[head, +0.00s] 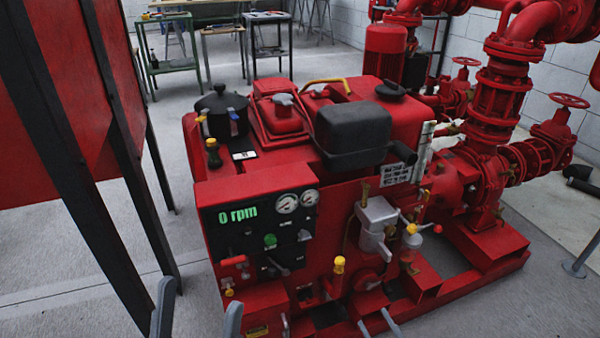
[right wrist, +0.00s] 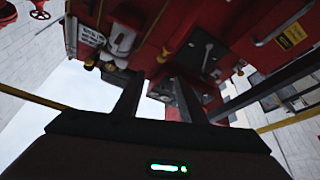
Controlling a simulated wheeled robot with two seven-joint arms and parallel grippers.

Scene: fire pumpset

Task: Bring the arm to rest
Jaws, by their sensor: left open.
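The red fire pumpset (head: 300,180) stands in the middle of the head view. Its black panel (head: 260,235) reads "0 rpm" in green beside two round gauges (head: 298,201). My left gripper (head: 199,299) shows at the bottom edge, left of centre, open with its grey fingers wide apart and nothing between them. My right gripper (head: 376,322) shows at the bottom edge, right of centre, below the front of the pumpset. In the right wrist view its two dark fingers (right wrist: 158,92) stand apart and empty, with the pumpset's red front beyond them. Both arms are mostly out of frame.
A red panel on dark posts (head: 105,130) stands close at the left. Red pipes and valves (head: 510,100) rise at the right. Small tables (head: 268,50) stand at the back. Grey floor (head: 90,260) is clear at the left, and a grey post (head: 578,262) stands at the right edge.

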